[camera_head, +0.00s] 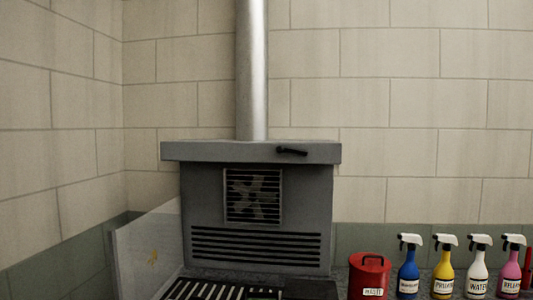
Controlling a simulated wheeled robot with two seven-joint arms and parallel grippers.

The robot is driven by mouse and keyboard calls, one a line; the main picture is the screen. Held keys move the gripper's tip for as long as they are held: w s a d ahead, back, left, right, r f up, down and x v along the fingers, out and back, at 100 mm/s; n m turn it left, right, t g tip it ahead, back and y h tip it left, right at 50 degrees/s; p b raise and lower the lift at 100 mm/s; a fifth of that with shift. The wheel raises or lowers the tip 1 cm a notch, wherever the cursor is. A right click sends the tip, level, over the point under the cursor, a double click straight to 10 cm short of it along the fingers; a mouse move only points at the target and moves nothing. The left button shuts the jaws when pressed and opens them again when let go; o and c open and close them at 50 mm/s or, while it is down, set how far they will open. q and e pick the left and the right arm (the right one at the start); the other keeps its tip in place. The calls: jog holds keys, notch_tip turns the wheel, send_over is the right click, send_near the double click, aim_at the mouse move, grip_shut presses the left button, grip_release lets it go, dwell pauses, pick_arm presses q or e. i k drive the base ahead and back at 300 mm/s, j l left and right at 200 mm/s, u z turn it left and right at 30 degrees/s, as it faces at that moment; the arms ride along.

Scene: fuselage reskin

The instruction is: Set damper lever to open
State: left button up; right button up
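A small black lever (291,151) sits on the front edge of the grey hood top (210,151), right of the middle. It lies nearly level, its right end slightly lower. No label or mark for open or closed can be made out beside it. The grey unit below has a square grille (253,196) with a fan behind it and a row of dark slots. Neither of my grippers shows in the head view.
A metal pipe (251,70) rises from the hood. A red lidded can (369,275) and blue (408,268), yellow (443,270), white (478,270) and pink (511,270) spray bottles stand at the right. A pale panel (148,250) stands left of a slatted grate (215,290).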

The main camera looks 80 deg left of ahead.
aim_at(279, 149)
jog(key=u, duration=2.6)
